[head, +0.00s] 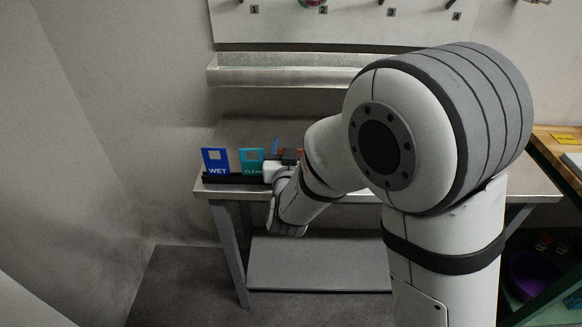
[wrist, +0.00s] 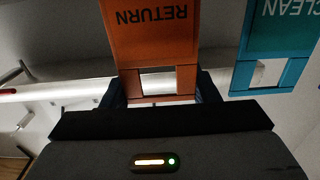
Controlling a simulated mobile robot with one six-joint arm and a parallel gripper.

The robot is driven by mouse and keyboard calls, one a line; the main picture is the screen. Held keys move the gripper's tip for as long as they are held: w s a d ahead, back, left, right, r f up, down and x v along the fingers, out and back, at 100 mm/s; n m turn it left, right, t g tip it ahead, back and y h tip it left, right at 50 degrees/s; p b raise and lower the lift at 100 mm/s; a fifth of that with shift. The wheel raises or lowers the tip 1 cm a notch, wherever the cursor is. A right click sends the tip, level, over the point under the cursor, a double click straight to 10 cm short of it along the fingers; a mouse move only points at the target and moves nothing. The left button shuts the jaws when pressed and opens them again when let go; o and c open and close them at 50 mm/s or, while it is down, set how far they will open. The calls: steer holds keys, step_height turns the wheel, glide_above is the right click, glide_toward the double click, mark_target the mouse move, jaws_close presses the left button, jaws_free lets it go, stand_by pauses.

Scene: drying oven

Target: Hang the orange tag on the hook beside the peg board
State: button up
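The orange tag (wrist: 155,40), lettered RETURN, appears upside down at the top centre of the wrist view, with a small window near its lower edge. In the head view only a sliver of orange shows behind my gripper. My gripper (wrist: 160,95) has its dark fingers spread, one at each side of the tag's lower part. I cannot tell whether they touch it. In the head view my gripper (head: 287,158) is at the tag rack (head: 235,179) on the table, partly hidden by my wrist. The hook cannot be made out.
A blue WET tag (head: 215,160) and a teal CLEAN tag (head: 251,160) stand to the left in the rack. The peg board (head: 340,28) with numbered pegs hangs above a metal ledge (head: 280,75). A wooden bench (head: 560,150) stands at right. A wall bounds the left.

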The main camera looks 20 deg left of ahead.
steer(key=c, duration=0.7)
steer(key=shift+o, duration=0.2)
step_height(320, 180, up, 10)
steer(key=p, duration=0.1)
